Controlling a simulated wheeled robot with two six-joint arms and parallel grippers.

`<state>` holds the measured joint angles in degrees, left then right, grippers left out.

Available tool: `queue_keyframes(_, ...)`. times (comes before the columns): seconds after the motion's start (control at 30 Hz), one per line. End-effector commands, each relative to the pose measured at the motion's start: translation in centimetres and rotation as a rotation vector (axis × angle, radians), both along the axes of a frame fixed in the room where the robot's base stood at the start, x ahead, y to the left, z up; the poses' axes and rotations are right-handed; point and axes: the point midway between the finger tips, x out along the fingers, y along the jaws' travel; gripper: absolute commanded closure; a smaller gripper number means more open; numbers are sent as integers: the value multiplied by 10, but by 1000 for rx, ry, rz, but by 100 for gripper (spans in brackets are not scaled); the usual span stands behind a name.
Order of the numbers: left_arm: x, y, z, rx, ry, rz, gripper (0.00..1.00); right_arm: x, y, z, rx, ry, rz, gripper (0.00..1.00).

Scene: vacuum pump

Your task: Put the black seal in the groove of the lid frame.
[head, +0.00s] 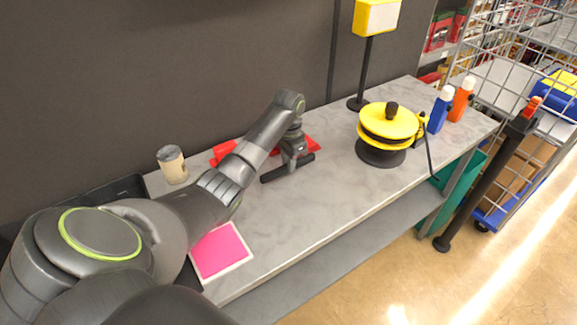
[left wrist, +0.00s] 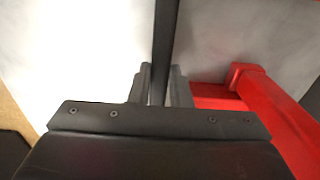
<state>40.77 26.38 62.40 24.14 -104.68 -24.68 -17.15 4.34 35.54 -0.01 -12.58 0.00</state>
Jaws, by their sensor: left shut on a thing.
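A long, thin black strip, which looks like the black seal (left wrist: 165,45), stands between the fingers of my left gripper (left wrist: 160,88) in the left wrist view and runs up out of the picture. The gripper is shut on it. In the head view my left gripper (head: 287,168) is low over the worktable, in front of a red frame (head: 312,143), which looks like the lid frame. A red corner and bar of this frame (left wrist: 272,95) show right of the fingers in the left wrist view. My arm hides the frame's middle, and its groove cannot be made out. My right gripper is not in view.
A yellow and black round unit (head: 390,125) stands to the right on the grey table (head: 330,205). Blue (head: 439,112) and orange (head: 461,102) bottles stand beyond it. A cream jar (head: 172,165) and a pink sheet (head: 220,250) are to the left. The table's front middle is clear.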

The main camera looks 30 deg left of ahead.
Motion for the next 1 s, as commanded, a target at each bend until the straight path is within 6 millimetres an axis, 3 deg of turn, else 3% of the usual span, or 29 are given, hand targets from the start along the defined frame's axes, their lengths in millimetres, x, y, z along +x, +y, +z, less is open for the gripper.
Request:
queue_keyframes(0.27, 2, 1, 60, 3, -8, -1, 100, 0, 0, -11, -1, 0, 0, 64)
queue_keyframes(0.37, 0, 0, 79, 1, -1, -1, 100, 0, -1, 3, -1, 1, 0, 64)
queue_keyframes(1.0, 0, 1, 95, 1, -2, 0, 100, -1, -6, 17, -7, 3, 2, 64)
